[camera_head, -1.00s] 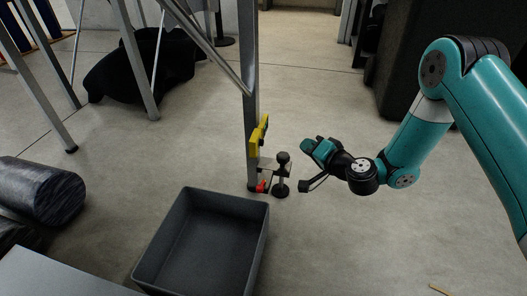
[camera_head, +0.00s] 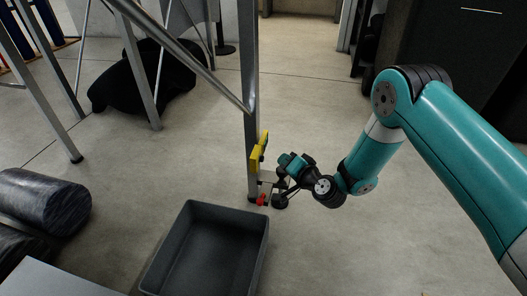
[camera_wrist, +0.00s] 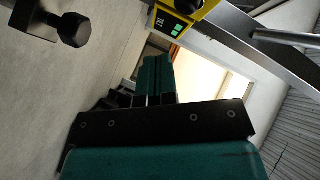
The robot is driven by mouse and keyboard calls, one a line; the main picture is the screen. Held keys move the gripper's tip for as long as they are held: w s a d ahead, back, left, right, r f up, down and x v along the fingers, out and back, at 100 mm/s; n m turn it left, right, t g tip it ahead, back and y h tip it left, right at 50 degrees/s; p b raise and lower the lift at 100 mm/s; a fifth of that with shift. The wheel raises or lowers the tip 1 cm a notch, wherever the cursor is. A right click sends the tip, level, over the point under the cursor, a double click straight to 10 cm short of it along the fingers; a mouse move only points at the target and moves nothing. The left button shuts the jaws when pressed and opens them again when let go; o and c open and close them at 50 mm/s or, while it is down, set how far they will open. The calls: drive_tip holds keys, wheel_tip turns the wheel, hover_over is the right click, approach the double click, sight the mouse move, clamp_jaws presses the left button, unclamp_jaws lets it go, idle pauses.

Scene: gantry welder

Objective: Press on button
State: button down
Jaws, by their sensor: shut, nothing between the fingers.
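The yellow control box (camera_head: 258,155) is fixed to the upright metal post in the head view. In the wrist view, the box (camera_wrist: 207,9) is at the top, with a dark panel. I cannot read which one is marked on. My gripper (camera_head: 283,161) is just right of the box in the head view. In the wrist view its teal fingers (camera_wrist: 157,64) are together and empty, below the panel. No contact with the panel shows.
The metal post (camera_head: 249,80) and a clamp with a dark knob (camera_wrist: 74,30) are close to my gripper. A grey open bin (camera_head: 205,245) stands on the floor below. A dark roll (camera_head: 42,200) lies at left.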

sight(262, 159)
drive_tip(key=shift+w+a+p, duration=0.25)
drive_tip(key=shift+a+p, duration=0.6)
drive_tip(key=shift+a, duration=0.3)
drive_tip(key=shift+a, duration=0.1)
idle(1.2)
drive_tip(key=shift+a+p, duration=0.3)
drive_tip(key=shift+w+a, duration=0.15)
drive_tip(key=shift+a, duration=0.4)
idle(0.5)
drive_tip(key=shift+d, duration=0.95)
